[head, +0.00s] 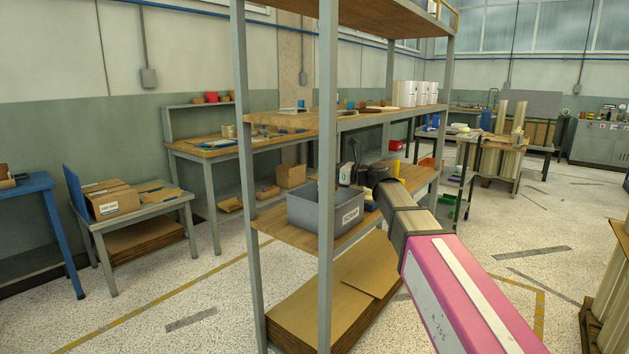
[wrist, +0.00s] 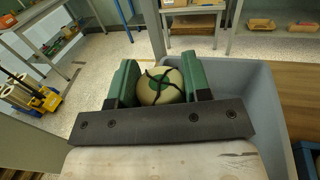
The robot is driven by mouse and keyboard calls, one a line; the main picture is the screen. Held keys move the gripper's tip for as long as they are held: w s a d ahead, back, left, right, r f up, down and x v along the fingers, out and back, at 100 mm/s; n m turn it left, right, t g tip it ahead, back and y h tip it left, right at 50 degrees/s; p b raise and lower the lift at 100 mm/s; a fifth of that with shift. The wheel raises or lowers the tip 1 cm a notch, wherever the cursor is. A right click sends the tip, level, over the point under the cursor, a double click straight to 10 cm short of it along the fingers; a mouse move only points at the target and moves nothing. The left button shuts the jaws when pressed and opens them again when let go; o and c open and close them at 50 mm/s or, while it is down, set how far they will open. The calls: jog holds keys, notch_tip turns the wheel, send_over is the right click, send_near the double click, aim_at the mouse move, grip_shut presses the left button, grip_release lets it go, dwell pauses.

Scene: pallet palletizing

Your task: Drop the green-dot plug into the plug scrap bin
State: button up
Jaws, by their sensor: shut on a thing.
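The green-dot plug (wrist: 152,95) is a round beige piece with a green mark and dark lines on its end. My gripper (wrist: 160,84) is shut on it, with one green jaw pad on each side. In the head view my gripper (head: 347,173) is small and dark, above the right part of a grey bin (head: 311,213) labelled "SCRAP", on the middle shelf of the rack. The bin's grey wall (wrist: 268,110) also shows at the right of the wrist view. The plug is too small to make out in the head view. Much of the bin's inside is hidden.
The rack's front post (head: 327,130) stands just left of my gripper, and its upper board (head: 290,122) lies above the bin. Flat cardboard (head: 330,300) fills the bottom shelf. A side table (head: 135,215) with a carton stands at left.

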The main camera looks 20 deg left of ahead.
jog(key=shift+w+a+f, duration=0.15)
jog(key=shift+a+f, duration=0.75)
jog(key=shift+a, duration=0.25)
jog(key=shift+w+a+f, duration=0.15)
jog(key=shift+a+f, duration=0.7)
jog(key=shift+a, duration=0.25)
jog(key=shift+f, duration=0.65)
jog(key=o, duration=1)
jog(key=shift+r, duration=0.15)
jog(key=s+d+r, duration=0.1)
jog(key=d, duration=1.1)
jog(key=shift+s, duration=0.3)
